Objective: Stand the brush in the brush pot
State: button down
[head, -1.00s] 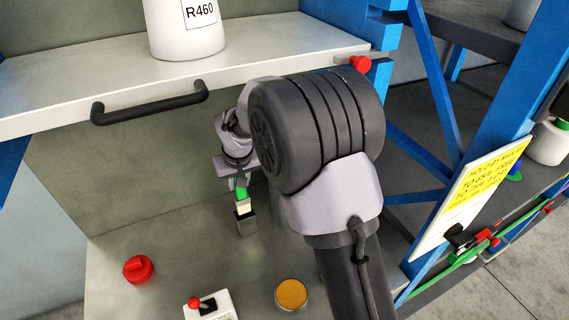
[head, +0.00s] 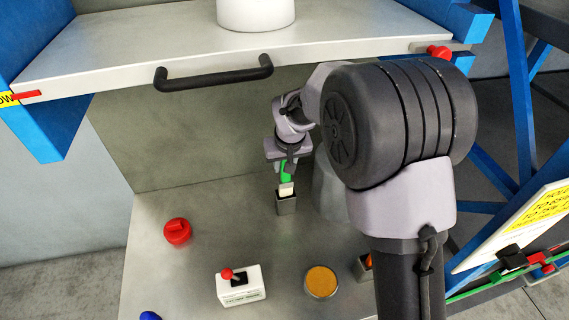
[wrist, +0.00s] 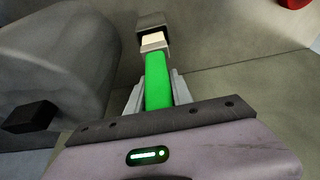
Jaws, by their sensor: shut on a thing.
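The brush has a green handle (head: 286,172) and a pale cream head (head: 286,189) pointing down. In the wrist view, its green handle (wrist: 158,82) lies between the two fingers of my gripper (wrist: 156,92), which is shut on it. In the head view, my gripper (head: 287,160) is above the brush pot (head: 286,205), a small grey square pot on the bench. The brush's cream head is at the pot's mouth; the pot (wrist: 150,21) also shows beyond it in the wrist view. I cannot tell whether the tip is inside the rim.
On the bench (head: 200,260) are a red lidded item (head: 177,232), a white switch box (head: 240,288) with a red knob, and a round dish (head: 321,282) with orange contents. A shelf (head: 120,60) with a black handle (head: 215,75) overhangs the back. My arm hides the right side.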

jog(key=shift+f+b, duration=2.95)
jog(key=shift+f, duration=0.75)
jog(key=c, duration=1.1)
grip_release()
jog(key=shift+o, duration=0.2)
jog(key=shift+r, duration=0.15)
jog(key=p+v, duration=0.3)
jog(key=v, duration=0.9)
jog(key=shift+d, duration=0.1)
